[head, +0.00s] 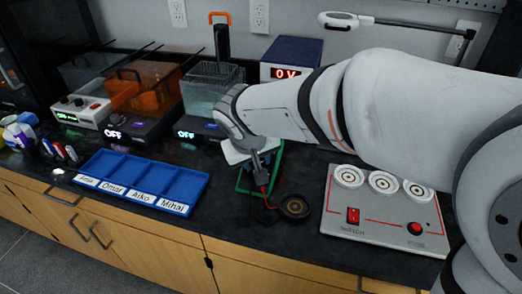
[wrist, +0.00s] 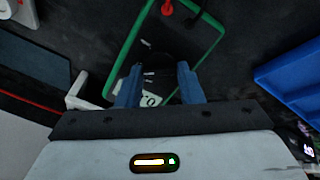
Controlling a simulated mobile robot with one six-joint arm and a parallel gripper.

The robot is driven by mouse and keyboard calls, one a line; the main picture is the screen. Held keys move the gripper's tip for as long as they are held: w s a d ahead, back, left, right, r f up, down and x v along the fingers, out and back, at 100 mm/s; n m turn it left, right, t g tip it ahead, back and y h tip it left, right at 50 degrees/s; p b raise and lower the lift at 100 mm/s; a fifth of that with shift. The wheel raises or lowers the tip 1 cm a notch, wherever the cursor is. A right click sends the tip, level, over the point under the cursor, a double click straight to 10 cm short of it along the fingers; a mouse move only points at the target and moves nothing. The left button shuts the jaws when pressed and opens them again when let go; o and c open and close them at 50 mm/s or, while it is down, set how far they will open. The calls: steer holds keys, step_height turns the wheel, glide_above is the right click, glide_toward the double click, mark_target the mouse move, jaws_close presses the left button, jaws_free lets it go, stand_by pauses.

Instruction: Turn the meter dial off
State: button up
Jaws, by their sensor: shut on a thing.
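The meter shows in the wrist view as a dark face inside a green frame (wrist: 119,70). In the head view its green edge (head: 241,182) shows on the black counter, mostly hidden under my arm. A dark dial with white marks (wrist: 152,84) sits between my blue fingers in the wrist view. My gripper (wrist: 158,88) points down over the meter and is shut on this dial. In the head view my gripper (head: 263,163) is low over the meter, and the dial is hidden there. The dial's setting cannot be read.
A blue name tray (head: 137,180) lies to the left. A grey panel with red switches (head: 375,215) stands to the right. A red lead and a dark round piece (head: 295,206) lie in front of the meter. A power supply (head: 291,55) reading 0 V stands behind.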

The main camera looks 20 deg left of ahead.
steer(key=n+p, duration=0.3)
steer(key=n, duration=0.3)
steer(key=shift+s+r+p, duration=0.1)
steer(key=shift+r+p, duration=0.05)
steer(key=shift+p, duration=0.2)
steer(key=shift+n+p, duration=1.45)
steer(key=shift+n, duration=0.85)
steer(key=shift+f, duration=0.2)
steer(key=o, duration=1)
steer(key=shift+c, duration=0.2)
steer(key=p+v, duration=0.1)
steer(key=v, duration=0.6)
steer(key=shift+s+r, duration=0.15)
steer(key=shift+r, duration=0.25)
